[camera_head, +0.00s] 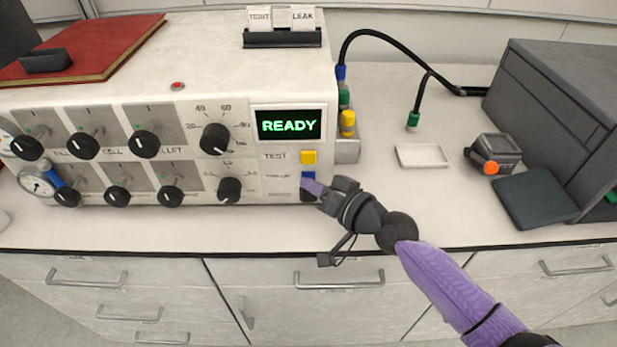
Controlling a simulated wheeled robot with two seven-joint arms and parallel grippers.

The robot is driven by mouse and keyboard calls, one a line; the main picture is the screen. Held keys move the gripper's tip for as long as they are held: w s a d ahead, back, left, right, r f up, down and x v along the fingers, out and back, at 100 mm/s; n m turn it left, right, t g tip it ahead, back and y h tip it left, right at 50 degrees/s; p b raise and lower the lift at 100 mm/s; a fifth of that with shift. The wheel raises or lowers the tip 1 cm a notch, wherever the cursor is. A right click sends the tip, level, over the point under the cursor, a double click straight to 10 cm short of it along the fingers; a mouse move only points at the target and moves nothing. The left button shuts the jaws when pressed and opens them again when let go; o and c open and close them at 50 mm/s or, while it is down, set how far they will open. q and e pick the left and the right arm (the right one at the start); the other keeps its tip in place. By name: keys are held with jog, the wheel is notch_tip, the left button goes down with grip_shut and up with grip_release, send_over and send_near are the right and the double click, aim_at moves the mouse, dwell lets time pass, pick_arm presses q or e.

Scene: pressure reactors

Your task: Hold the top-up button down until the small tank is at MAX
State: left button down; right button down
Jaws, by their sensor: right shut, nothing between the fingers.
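The white machine has a panel with a lit green READY display (289,124). Below it are a yellow button (308,157) beside the word TEST and a blue button (308,175) beside a small label that seems to read TOP-UP. My right gripper (311,187) is shut and empty, its tip at the panel just below the blue button's visible part. The tip hides some of the lower buttons, and I cannot tell whether it touches or presses one. I cannot make out the small tank or a MAX mark. My left gripper is not in view.
Black knobs (215,139) and a round gauge (37,180) are on the machine's front. A red book (88,45) and TIGHT and LEAK cards (281,18) are on top. A white tray (422,156) and a grey box (560,95) stand right on the counter.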

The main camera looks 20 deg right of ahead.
jog(key=shift+s, duration=0.1)
dwell(0.8)
jog(key=shift+s+a+p, duration=0.25)
jog(key=shift+s+p, duration=0.15)
jog(key=shift+s, duration=0.3)
jog(key=shift+s+a+p, duration=0.15)
jog(key=shift+s+p, duration=0.2)
jog(key=shift+s, duration=0.2)
jog(key=shift+s+a+p, duration=0.3)
jog(key=shift+s+p, duration=0.05)
jog(key=shift+s, duration=0.6)
jog(key=shift+s+a+p, duration=0.25)
jog(key=shift+s+p, duration=0.1)
jog(key=shift+s, duration=0.6)
